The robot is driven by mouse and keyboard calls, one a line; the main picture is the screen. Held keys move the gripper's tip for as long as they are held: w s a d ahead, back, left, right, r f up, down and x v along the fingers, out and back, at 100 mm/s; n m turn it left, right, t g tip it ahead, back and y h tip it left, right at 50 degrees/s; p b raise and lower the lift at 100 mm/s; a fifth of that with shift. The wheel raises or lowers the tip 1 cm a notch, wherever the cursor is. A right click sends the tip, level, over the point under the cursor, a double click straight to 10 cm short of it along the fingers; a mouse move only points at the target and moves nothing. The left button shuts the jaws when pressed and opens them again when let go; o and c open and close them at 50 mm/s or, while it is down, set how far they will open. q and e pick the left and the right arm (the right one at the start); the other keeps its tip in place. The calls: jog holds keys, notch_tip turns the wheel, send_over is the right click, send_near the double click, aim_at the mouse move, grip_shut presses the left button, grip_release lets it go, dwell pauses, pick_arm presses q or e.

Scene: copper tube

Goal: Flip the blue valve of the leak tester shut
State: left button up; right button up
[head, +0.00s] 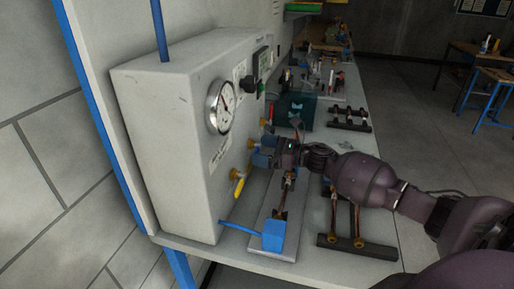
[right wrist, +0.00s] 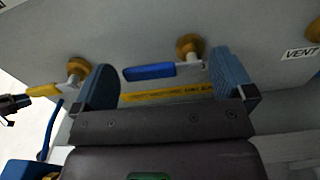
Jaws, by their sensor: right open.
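The leak tester (head: 165,125) is a pale upright box with a round gauge (head: 221,106) on its front. In the right wrist view its blue valve handle (right wrist: 150,71) lies roughly level across the picture, beside a brass fitting (right wrist: 188,46). My right gripper (head: 261,151) is at the tester's front and hides most of this valve in the head view. In the right wrist view the gripper (right wrist: 163,68) is open, with blue finger pads on either side of the handle and nothing clamped. Whether a pad touches the handle cannot be told. My left gripper is not in view.
A yellow valve handle (head: 239,187) is close below my right gripper; it also shows in the right wrist view (right wrist: 45,90). A red handle (head: 270,113) sits farther back. A blue block (head: 273,235) and copper tubes on a dark rack (head: 355,247) occupy the bench.

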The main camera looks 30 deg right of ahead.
jog(key=shift+x, duration=1.1)
jog(key=shift+c, duration=0.5)
jog(key=c, duration=0.9)
